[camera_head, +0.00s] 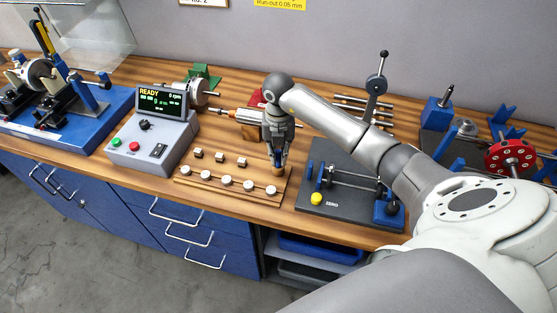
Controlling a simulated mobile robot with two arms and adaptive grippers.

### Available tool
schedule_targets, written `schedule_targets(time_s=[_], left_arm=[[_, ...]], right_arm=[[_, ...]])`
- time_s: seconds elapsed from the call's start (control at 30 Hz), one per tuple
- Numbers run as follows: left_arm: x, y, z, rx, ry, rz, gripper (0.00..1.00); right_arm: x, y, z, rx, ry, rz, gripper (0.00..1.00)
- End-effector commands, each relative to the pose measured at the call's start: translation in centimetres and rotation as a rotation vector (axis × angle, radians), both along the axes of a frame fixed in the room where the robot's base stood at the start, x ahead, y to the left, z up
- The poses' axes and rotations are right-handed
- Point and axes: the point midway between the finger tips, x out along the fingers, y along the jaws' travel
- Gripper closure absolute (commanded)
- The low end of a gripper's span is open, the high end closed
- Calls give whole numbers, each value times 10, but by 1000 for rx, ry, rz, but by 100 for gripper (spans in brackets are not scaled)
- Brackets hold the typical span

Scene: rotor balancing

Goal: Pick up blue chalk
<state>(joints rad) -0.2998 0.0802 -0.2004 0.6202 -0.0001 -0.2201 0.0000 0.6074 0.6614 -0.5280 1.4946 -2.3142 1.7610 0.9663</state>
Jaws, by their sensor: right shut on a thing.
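My right gripper (278,160) points down over the right end of the wooden weight rack (225,188). It is shut on a small piece that shows blue between the fingers, which I take to be the blue chalk (277,154). The fingers hide most of the chalk. A tan tip shows just below the fingers, and I cannot tell whether it belongs to the chalk or the rack. I cannot tell whether the chalk touches the rack. My left gripper is not in view.
The rack holds several pale round pieces and small blocks. Left of it stands the control box (150,140) with a lit screen. Right of it is a dark fixture (340,185) with a yellow button. A red disc (509,157) stands at the far right.

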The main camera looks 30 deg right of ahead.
Motion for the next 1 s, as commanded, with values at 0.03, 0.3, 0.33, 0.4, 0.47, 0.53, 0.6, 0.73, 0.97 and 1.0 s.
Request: schedule_targets(time_s=[0.03, 0.3, 0.33, 0.4, 0.47, 0.53, 0.6, 0.73, 0.97, 1.0], left_arm=[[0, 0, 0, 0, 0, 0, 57], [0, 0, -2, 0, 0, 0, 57], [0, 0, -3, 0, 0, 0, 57], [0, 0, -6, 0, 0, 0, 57], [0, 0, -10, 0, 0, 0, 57], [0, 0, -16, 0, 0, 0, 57], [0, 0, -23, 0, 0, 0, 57], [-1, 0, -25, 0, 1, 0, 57], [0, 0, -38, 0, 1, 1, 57], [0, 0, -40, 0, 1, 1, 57]], right_arm=[[0, 0, 0, -1, -1, 0, 100], [0, 0, 2, -1, -1, 0, 100], [0, 0, 3, -1, -1, 0, 100], [1, 0, 6, -1, -3, -1, 100], [1, -1, 11, -1, -4, -1, 100], [1, -1, 18, -1, -5, 0, 100], [2, -1, 27, 0, -6, 0, 100], [-12, 0, 44, -1, -4, 1, 100], [-45, 2, 84, -5, -7, 1, 100], [-52, 3, 92, -5, -6, 2, 100]])
